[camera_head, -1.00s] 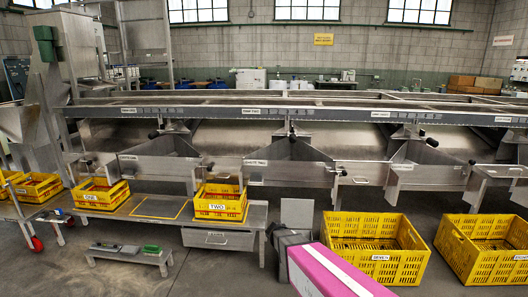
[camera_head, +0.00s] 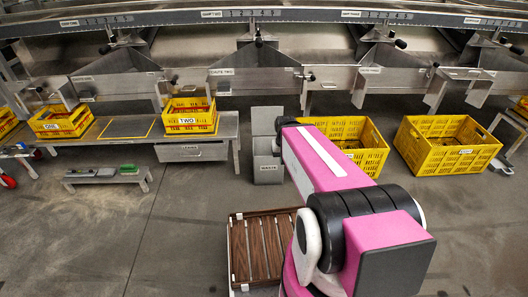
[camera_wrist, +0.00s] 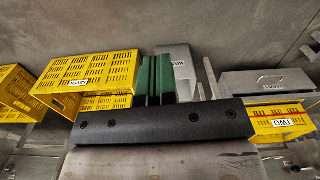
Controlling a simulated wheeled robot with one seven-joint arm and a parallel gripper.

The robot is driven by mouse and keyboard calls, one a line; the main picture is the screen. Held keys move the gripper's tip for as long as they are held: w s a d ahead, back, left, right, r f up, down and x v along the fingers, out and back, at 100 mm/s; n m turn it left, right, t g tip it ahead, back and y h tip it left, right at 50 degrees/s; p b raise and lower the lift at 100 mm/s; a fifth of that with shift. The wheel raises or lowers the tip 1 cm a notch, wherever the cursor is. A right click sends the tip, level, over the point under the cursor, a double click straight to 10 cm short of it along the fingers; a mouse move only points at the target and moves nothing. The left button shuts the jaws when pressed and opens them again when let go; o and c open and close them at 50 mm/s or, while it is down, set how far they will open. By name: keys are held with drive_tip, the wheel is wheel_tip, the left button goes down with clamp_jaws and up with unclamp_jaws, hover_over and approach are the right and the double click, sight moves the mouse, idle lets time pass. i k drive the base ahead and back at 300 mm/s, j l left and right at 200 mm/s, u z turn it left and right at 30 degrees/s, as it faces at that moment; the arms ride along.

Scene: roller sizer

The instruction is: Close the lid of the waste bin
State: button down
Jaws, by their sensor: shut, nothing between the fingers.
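The grey waste bin (camera_head: 267,172) stands on the floor right of the bench, with its label facing me. Its lid (camera_head: 267,119) stands upright at the back, so the bin is open. My pink arm reaches over the floor toward the bin's right side, and hides my fingers in the head view. In the wrist view, which is upside down, my gripper (camera_wrist: 153,62) has its green-padded fingers together and empty. The labelled grey bin (camera_wrist: 178,68) shows just beside them. I cannot tell whether they touch it.
Yellow crates (camera_head: 447,147) stand right of the bin, one partly behind my arm. The bench (camera_head: 120,130) with crates ONE and TWO (camera_head: 188,118) is at left. A low step (camera_head: 105,176) stands before it. Wooden slats (camera_head: 262,247) lie at front. Floor at front left is clear.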

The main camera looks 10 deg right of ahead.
sight(263, 118)
drive_tip(key=i+j, duration=0.25)
drive_tip(key=j, duration=0.15)
drive_tip(key=i+j, duration=0.25)
drive_tip(key=j, duration=0.15)
drive_tip(key=i+j, duration=0.25)
drive_tip(key=j, duration=0.15)
drive_tip(key=i+j+z, duration=0.1)
drive_tip(key=i+j, duration=0.15)
drive_tip(key=j, duration=0.15)
drive_tip(key=i+j, duration=0.1)
drive_tip(key=i, duration=0.25)
